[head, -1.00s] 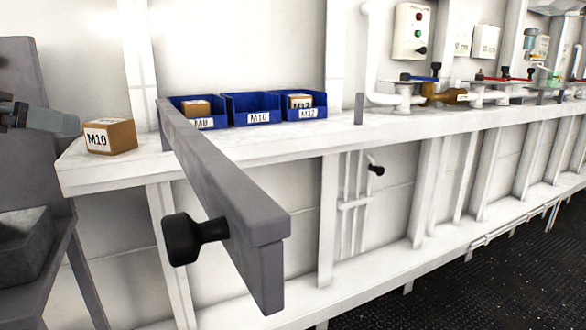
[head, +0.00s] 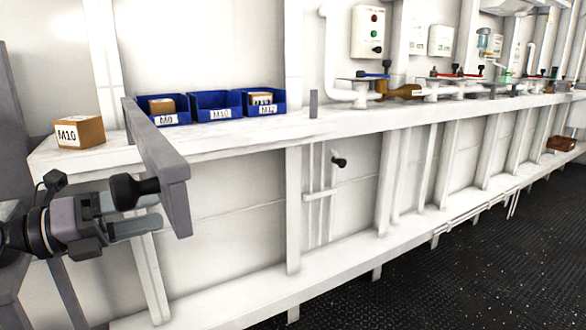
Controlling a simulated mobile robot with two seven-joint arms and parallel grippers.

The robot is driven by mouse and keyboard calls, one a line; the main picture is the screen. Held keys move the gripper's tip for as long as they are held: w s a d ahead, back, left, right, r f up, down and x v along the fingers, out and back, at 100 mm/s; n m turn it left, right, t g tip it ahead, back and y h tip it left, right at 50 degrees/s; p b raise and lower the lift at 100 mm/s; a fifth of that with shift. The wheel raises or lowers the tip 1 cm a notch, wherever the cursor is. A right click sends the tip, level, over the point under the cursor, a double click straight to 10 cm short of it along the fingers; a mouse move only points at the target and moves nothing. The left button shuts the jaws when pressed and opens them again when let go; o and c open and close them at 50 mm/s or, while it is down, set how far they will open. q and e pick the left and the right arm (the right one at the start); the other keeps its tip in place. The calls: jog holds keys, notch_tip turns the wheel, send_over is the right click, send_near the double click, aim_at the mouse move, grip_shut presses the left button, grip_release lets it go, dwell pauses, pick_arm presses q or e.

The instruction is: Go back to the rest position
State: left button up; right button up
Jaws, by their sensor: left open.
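My left gripper (head: 140,211) comes in from the left in the head view. Its fingers point right and are apart, with nothing seen held between them. It is close to the black knob (head: 130,190) on the grey hinged bar (head: 160,155); I cannot tell whether they touch. The bar stands out from the white shelf toward me. My right gripper does not show.
A cardboard box marked M10 (head: 80,132) sits on the white shelf (head: 300,130) at the left. Blue bins (head: 216,105) stand right of the bar, two with boxes in them. Valves and pipes (head: 400,90) line the shelf farther right. The dark floor (head: 430,270) is clear.

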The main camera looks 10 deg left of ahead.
pick_arm(q)
notch_tip(320, 180, down, 20)
jog(key=s+d+f+n+t+y, duration=0.15)
jog(key=n+t+y, duration=0.65)
jog(key=n, duration=1.6)
jog(key=s+d+f+n+g+y, duration=0.2)
jog(key=s+d+f+n+g, duration=0.25)
jog(key=s+f, duration=0.35)
jog(key=s+d+f+n+g+y, duration=0.1)
jog(key=s+d+f+n+g, duration=0.4)
jog(key=f, duration=0.6)
notch_tip(320, 180, up, 15)
jog(key=s+a+p, duration=0.2)
jog(key=p, duration=1.6)
jog(key=shift+n+t+y+p, duration=0.3)
jog(key=shift+n+t+p, duration=0.05)
jog(key=shift+a, duration=0.1)
